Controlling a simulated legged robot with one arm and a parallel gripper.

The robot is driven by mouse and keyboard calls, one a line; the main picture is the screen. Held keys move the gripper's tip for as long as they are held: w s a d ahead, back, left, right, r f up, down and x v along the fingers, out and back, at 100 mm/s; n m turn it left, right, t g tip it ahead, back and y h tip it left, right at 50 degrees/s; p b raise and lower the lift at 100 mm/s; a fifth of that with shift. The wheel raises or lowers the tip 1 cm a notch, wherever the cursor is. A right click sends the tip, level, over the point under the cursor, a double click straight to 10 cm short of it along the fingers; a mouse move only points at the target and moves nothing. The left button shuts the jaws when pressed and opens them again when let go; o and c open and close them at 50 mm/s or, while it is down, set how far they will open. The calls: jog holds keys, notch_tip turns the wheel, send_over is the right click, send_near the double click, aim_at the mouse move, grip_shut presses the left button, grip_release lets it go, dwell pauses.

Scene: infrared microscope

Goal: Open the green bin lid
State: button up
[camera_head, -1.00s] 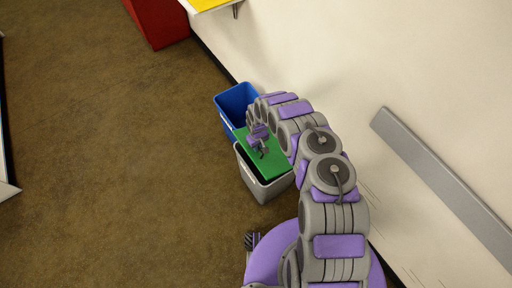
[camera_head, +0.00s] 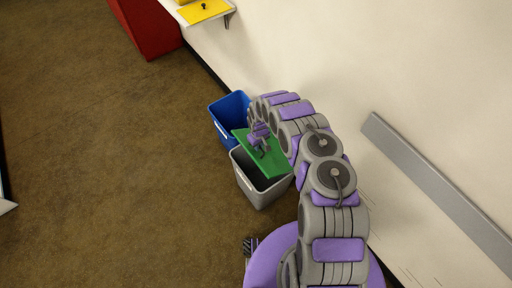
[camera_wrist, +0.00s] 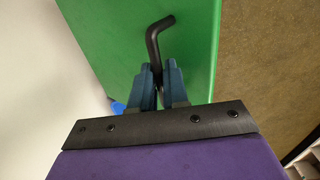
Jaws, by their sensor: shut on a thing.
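The green lid (camera_head: 272,164) is tilted up over the grey bin (camera_head: 257,190), and the bin's dark inside shows below the lid's left edge. A black bent handle (camera_wrist: 157,42) stands on the lid's green face in the wrist view, where the lid (camera_wrist: 185,62) fills the middle. My gripper (camera_wrist: 159,85) has its two blue fingers shut on this handle. In the head view my gripper (camera_head: 262,147) is over the upper part of the lid. My arm hides the lid's far right side.
An open blue bin (camera_head: 229,115) stands just behind the grey bin, by the wall. A red container (camera_head: 147,28) and a shelf with a yellow sheet (camera_head: 204,11) are at the top. A grey rail (camera_head: 435,182) runs along the wall at right.

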jog(key=w+d+r+b, duration=0.1)
jog(key=w+d+r, duration=0.3)
jog(key=d, duration=0.4)
jog(key=w+d+r+b, duration=0.1)
jog(key=w+d+r, duration=0.2)
jog(key=w+d, duration=0.4)
jog(key=shift+w+d+r, duration=0.25)
jog(key=shift+d+r, duration=0.15)
jog(key=shift+d, duration=0.6)
jog(key=o, duration=0.6)
jog(key=shift+c, duration=0.2)
dwell(1.4)
jog(key=shift+w+d+r, duration=0.1)
jog(key=shift+d+r, duration=0.05)
jog(key=shift+r, duration=0.7)
jog(key=shift+w+d+r, duration=0.1)
jog(key=shift+d+r, duration=0.05)
jog(key=shift+r, duration=0.65)
notch_tip(320, 180, up, 9)
jog(key=p, duration=0.2)
dwell(1.4)
